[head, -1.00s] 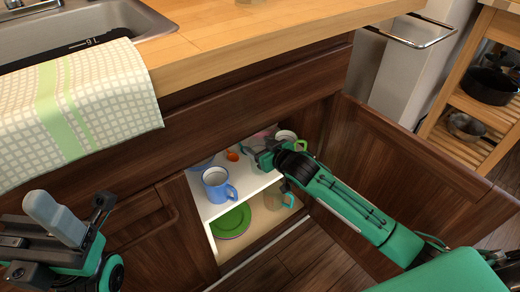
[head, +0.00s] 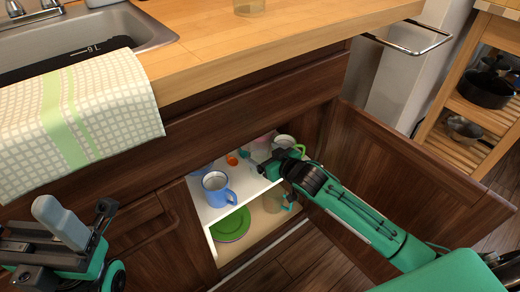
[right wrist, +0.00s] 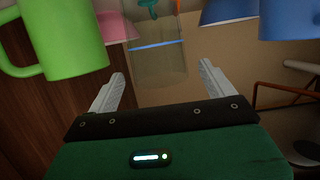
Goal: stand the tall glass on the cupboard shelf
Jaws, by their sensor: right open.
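The tall clear glass (right wrist: 158,65) shows in the right wrist view, just beyond the fingertips and between their lines. It appears apart from both fingers. In the head view it is hard to make out behind my right gripper. My right gripper (head: 268,165) is open at the upper level of the cupboard; its two pale fingers (right wrist: 162,85) are spread with nothing between them. The cupboard shelf (head: 236,200) is white and holds several cups. My left gripper (head: 50,232) is at the lower left, away from the cupboard; its jaw gap cannot be made out.
A blue mug (head: 216,187) stands at the shelf's front left. A green-handled mug (right wrist: 55,40) is beside the glass, with a pink item (right wrist: 115,27) near. Below are a green plate (head: 231,224) and a clear vessel (head: 272,203). The open cupboard door (head: 385,165) stands right of my arm.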

